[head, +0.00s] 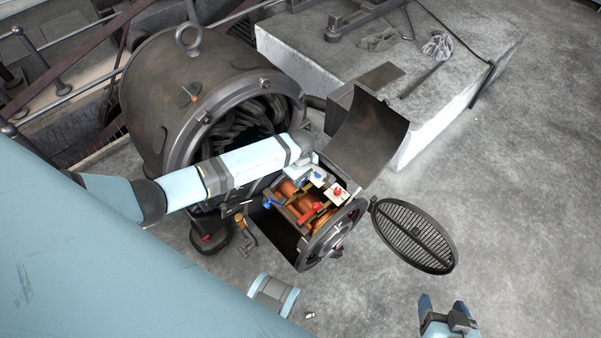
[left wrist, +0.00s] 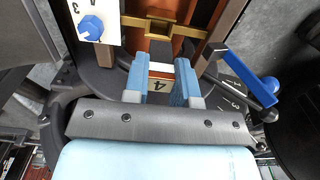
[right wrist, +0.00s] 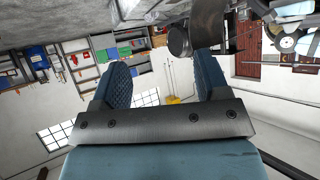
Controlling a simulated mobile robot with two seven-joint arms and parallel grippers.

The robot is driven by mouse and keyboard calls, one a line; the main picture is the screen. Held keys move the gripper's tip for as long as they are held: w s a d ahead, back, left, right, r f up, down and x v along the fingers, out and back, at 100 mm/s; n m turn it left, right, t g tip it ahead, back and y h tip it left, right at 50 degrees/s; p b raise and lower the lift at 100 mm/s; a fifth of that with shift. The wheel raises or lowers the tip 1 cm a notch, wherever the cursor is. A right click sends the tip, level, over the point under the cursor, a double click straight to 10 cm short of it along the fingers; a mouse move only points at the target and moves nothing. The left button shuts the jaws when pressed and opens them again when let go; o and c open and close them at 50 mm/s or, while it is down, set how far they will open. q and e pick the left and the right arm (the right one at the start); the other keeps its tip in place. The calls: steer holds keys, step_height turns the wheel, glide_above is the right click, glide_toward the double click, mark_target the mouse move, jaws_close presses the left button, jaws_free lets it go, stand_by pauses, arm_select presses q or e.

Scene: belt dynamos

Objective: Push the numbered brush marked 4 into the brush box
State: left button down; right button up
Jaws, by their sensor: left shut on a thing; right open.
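The brush marked 4 (left wrist: 159,85) sits between the fingers of my left gripper (left wrist: 160,75) in the left wrist view, its number upside down. The gripper is shut on it. In the head view my left gripper (head: 312,161) is at the upper edge of the open machine housing, and the brush cannot be made out there. My right gripper (head: 447,312) is open and empty near the bottom edge; its spread fingers also show in the right wrist view (right wrist: 160,90).
A blue-handled lever (left wrist: 258,82) stands right of the left fingers. A white plate marked 3 with a blue knob (left wrist: 91,27) is at left. In the head view, a raised cover (head: 372,135) and a round grille (head: 413,236) flank the housing. Bare floor lies right.

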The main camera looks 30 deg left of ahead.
arm_select(q)
step_height(320, 180, down, 2)
steer(key=shift+f+b, duration=0.15)
steer(key=shift+b, duration=0.25)
steer(key=shift+f, duration=0.35)
arm_select(e)
steer(key=shift+w+r, duration=0.15)
steer(key=shift+r, duration=0.05)
arm_select(q)
steer(key=shift+p, duration=0.5)
arm_select(e)
steer(key=shift+r, duration=0.45)
arm_select(q)
steer(key=shift+r, duration=0.1)
arm_select(e)
steer(key=shift+r, duration=0.15)
arm_select(q)
steer(key=shift+p, duration=0.45)
arm_select(e)
steer(key=shift+r, duration=0.35)
steer(key=shift+r, duration=0.25)
arm_select(q)
steer(key=shift+p, duration=0.5)
arm_select(e)
steer(key=shift+r, duration=0.25)
